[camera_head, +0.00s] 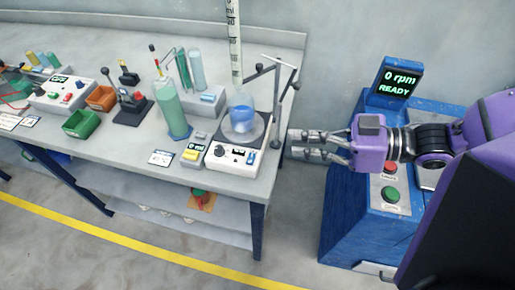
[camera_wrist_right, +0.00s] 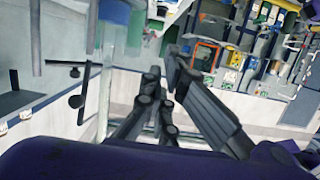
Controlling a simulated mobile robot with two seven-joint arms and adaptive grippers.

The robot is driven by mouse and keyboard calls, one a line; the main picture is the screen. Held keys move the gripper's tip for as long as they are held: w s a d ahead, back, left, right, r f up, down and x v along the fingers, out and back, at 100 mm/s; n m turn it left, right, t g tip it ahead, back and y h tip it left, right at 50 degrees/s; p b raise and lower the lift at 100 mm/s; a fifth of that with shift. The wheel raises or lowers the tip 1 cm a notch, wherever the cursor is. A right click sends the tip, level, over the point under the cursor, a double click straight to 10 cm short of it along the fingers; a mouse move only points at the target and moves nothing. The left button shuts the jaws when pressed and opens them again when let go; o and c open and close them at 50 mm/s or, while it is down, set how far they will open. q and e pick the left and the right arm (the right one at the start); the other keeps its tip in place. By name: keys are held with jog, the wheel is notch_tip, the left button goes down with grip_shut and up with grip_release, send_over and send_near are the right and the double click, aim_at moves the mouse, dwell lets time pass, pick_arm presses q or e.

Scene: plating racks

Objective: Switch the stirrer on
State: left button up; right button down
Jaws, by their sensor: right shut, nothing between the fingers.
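The stirrer (camera_head: 232,159) is a white box near the right end of the bench, with dark controls and a small dark display on its front. A beaker of blue liquid (camera_head: 243,122) stands on its top plate. My right gripper (camera_head: 292,144) is shut and empty, to the right of the stirrer and apart from it, just past the bench's right edge. Its fingers also show in the right wrist view (camera_wrist_right: 163,68), where I cannot make out the stirrer clearly. My left gripper is not in view.
A clamp stand (camera_head: 281,100) rises at the bench's right end, between stirrer and gripper. A blue cabinet (camera_head: 345,215) with a "0 rpm READY" screen (camera_head: 398,80) and red and green buttons stands at right. A green-tinted cylinder (camera_head: 171,110) stands left of the stirrer.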

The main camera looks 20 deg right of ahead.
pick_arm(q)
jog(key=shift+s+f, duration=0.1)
pick_arm(e)
jog(key=shift+w, duration=0.1)
jog(key=b, duration=0.4)
send_over(251, 159)
jog(key=s+d, duration=0.1)
jog(key=f, duration=0.5)
jog(key=shift+d+f, duration=0.2)
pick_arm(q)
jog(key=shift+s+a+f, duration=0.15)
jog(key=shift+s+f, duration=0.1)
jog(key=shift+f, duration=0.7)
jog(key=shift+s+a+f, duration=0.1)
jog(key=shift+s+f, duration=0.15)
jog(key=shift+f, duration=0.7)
pick_arm(e)
jog(key=shift+f, duration=0.5)
